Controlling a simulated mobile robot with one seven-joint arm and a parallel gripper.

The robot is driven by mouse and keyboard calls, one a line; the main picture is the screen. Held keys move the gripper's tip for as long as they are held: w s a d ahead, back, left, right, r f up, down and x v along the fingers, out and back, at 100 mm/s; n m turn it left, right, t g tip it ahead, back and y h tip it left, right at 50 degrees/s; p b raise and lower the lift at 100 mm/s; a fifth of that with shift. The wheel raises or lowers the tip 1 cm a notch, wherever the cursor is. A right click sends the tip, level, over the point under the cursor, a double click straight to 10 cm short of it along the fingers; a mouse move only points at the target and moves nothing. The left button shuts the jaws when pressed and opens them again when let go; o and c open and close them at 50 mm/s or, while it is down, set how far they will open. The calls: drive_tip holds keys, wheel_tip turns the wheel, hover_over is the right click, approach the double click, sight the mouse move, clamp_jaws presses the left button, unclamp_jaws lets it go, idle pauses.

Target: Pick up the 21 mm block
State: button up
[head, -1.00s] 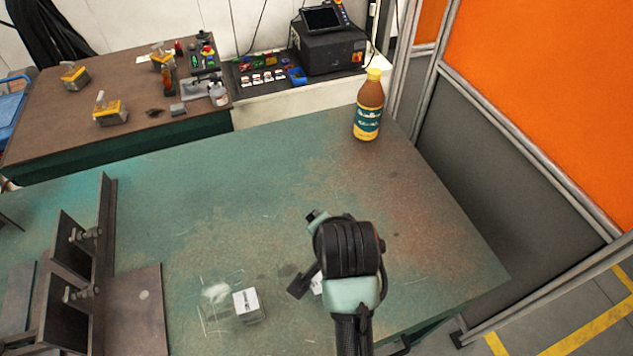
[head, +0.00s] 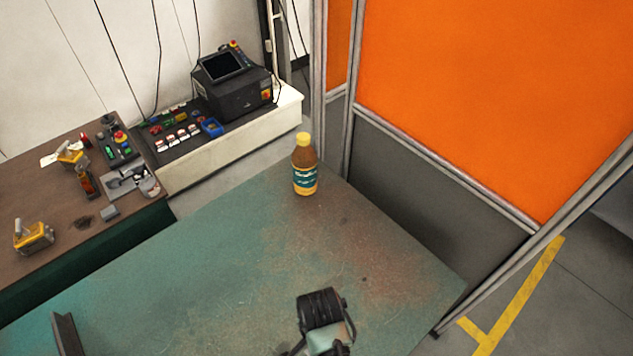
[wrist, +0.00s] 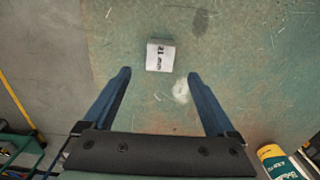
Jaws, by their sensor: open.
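The block (wrist: 160,56) is a small grey cube with a white label that appears to read 21 mm. It stands on the worn green table in the wrist view, just beyond and between my fingertips. My gripper (wrist: 158,76) is open and empty, with one blue finger on each side. The fingers do not touch the block. In the head view my arm's wrist shows at the bottom, but the fingers and the block are out of sight.
A brown bottle with a yellow cap (head: 305,166) stands at the table's far corner. A steel angle fixture (head: 66,334) is at lower left. An orange panel (head: 490,90) borders the right side. The table (head: 210,270) between fixture and bottle is clear.

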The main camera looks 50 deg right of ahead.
drive_tip(key=shift+a+f+p, duration=0.15)
drive_tip(key=shift+f+p, duration=0.15)
drive_tip(key=shift+f, duration=2.95)
clamp_jaws()
